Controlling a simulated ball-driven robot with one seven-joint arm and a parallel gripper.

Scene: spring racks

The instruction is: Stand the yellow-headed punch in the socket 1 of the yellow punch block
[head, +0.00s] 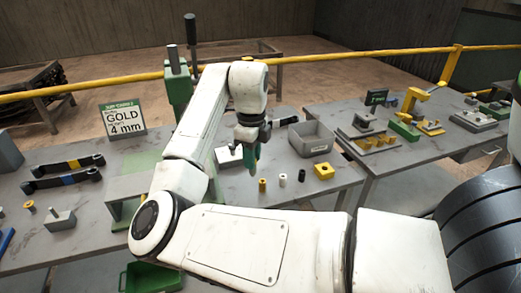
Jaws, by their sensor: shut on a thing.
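My gripper (251,163) points down over the middle table, with dark green fingers close together. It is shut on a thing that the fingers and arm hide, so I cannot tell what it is. A small yellow block (324,171) with a dark hole in its top sits to the right of the gripper and may be the yellow punch block. Its socket numbers are too small to read. A short yellow cylinder (262,185) stands just right of and below the gripper. I cannot make out a yellow-headed punch for certain.
A white cylinder (282,180) and a black one (301,175) stand between gripper and block. A grey bin (312,146) is behind them. A green press (178,85) rises behind my arm. A sign (123,118) reads "GOLD 4 mm". Black-handled tools (62,172) lie left.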

